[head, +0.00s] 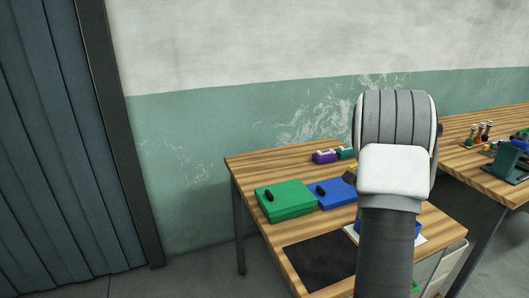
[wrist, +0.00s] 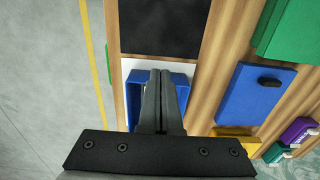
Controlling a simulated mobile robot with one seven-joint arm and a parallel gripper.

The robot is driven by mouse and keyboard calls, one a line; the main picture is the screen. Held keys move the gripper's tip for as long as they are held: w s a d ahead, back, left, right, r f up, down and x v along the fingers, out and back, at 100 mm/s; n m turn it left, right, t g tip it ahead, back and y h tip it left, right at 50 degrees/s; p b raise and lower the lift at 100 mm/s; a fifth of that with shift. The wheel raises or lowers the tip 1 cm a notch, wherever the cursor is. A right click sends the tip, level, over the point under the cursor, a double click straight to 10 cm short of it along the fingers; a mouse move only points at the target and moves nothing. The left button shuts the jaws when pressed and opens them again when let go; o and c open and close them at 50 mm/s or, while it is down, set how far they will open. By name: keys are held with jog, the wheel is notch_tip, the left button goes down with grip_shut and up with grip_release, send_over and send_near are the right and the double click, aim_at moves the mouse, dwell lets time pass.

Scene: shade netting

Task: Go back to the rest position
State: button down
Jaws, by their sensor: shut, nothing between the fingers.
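My gripper (wrist: 160,78) shows in the wrist view with its two fingers pressed together and nothing between them. It points down over a blue tray (wrist: 182,82) on a white sheet (wrist: 127,67) near the table's edge. I cannot tell the height between the fingertips and the tray. In the head view my arm covers much of the table's right part and the fingers are hidden behind it.
The wooden table (head: 260,163) bears a green box (head: 287,202), a blue box (head: 330,190), a purple item (head: 324,157) and a dark mat (head: 318,262). A second table (head: 468,161) with small items stands at right. A wall (head: 190,140) is behind.

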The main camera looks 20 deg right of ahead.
jog(key=s+a+r+n+t, duration=0.15)
jog(key=a+r+n, duration=0.25)
jog(key=a+r, duration=0.4)
jog(key=s+a+r+n+t, duration=0.1)
jog(key=s+a+r+n, duration=0.15)
jog(key=a+r, duration=0.6)
jog(key=s+a+n+t+p, duration=0.1)
jog(key=s+a+n+t, duration=0.2)
jog(key=s+a+n, duration=0.8)
jog(key=s+a, duration=0.4)
jog(key=a, duration=0.2)
jog(key=shift+s+a, duration=0.25)
jog(key=shift+s, duration=0.1)
jog(key=shift+d+f, duration=0.1)
